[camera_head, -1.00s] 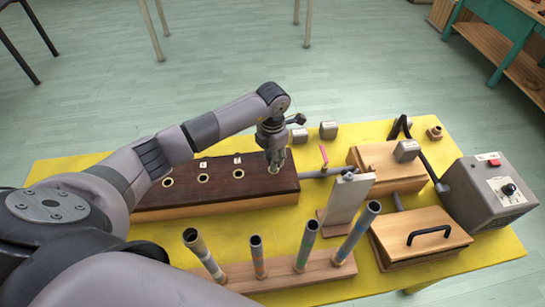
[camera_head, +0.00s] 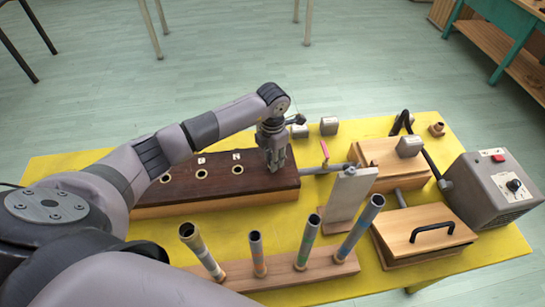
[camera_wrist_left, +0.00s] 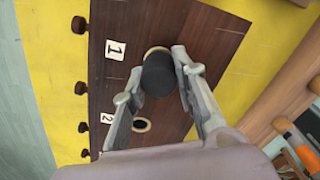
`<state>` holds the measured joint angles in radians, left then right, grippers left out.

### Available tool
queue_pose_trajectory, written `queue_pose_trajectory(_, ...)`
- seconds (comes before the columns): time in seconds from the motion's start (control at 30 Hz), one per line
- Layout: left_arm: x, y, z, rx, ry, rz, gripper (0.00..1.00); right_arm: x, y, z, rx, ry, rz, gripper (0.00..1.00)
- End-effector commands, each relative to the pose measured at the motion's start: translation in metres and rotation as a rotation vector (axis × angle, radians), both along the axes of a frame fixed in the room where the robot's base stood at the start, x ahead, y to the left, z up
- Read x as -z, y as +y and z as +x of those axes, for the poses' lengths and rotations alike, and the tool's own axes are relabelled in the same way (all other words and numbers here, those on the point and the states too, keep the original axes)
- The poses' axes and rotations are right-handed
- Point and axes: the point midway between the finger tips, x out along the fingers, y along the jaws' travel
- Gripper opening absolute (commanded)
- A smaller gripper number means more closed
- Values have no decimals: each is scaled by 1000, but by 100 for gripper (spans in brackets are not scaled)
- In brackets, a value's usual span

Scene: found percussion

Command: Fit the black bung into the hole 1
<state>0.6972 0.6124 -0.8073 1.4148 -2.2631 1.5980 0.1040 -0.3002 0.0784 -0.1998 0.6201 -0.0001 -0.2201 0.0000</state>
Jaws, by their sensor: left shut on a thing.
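The black bung (camera_wrist_left: 158,76) is between the fingers of my left gripper (camera_wrist_left: 158,72), which is shut on it. In the head view the left gripper (camera_head: 276,167) is over the right end of the dark wooden box (camera_head: 220,186). In the left wrist view the pale rim of hole 1 (camera_wrist_left: 156,50) shows just past the bung, beside the label 1 (camera_wrist_left: 115,50). The bung covers most of that hole; I cannot tell whether it is inside or above it. Hole 2 (camera_wrist_left: 141,125) is open beside its label (camera_wrist_left: 107,118). My right gripper is not in view.
On the yellow table (camera_head: 80,165), a rack of upright tubes (camera_head: 275,272) stands in front of the box. A grey upright block (camera_head: 349,190), wooden boxes (camera_head: 425,230) and a grey machine (camera_head: 493,190) stand to the right. Brown knobs (camera_wrist_left: 79,25) line the box's edge.

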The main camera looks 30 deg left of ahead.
Motion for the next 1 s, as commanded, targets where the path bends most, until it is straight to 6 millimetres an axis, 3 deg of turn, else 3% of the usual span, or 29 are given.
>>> queue_pose_trajectory(0.6,12,0,0,0,1,0,0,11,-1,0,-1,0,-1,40)
queue_pose_trajectory(0.63,12,0,0,0,1,0,28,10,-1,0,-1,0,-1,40)
queue_pose_trajectory(1.0,12,0,0,0,1,0,50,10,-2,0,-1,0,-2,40)
